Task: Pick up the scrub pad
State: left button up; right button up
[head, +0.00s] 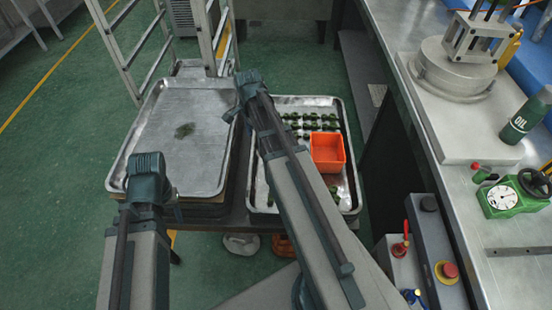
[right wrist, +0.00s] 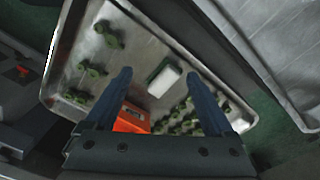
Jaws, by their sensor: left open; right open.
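The scrub pad (right wrist: 164,81) is a small block with a white top and a green edge. In the right wrist view it lies on the metal tray (right wrist: 220,72), beside the orange box (right wrist: 131,120). It appears between the fingers of my right gripper (right wrist: 158,74), which is open, with nothing held. In the head view my right gripper (head: 236,108) is above the gap between the two trays, and my right arm seems to hide the pad. My left gripper (head: 148,165) is over the near left corner of the left tray; its fingers are hard to see.
The right tray (head: 354,180) also holds several green pieces (head: 312,121) and the orange box (head: 327,150). The left tray (head: 192,100) is bare except for a dark green patch (head: 184,131). A metal workbench (head: 440,165) stands to the right, and a ladder-like frame (head: 130,75) behind.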

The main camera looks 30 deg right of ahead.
jog(key=w+d+f+m, duration=0.1)
jog(key=w+d+m, duration=0.1)
jog(key=d+m, duration=0.6)
jog(key=shift+n, duration=0.7)
jog(key=f+b, duration=0.6)
jog(key=d+f+b, duration=0.1)
jog(key=f+b, duration=0.2)
jog(key=shift+s, duration=0.1)
jog(key=shift+f+b, duration=0.1)
jog(key=shift+b, duration=0.25)
notch_tip(320, 180, down, 5)
jog(key=b, duration=0.5)
jog(key=shift+s+f, duration=0.1)
grip_shut()
jog(key=shift+r, duration=0.2)
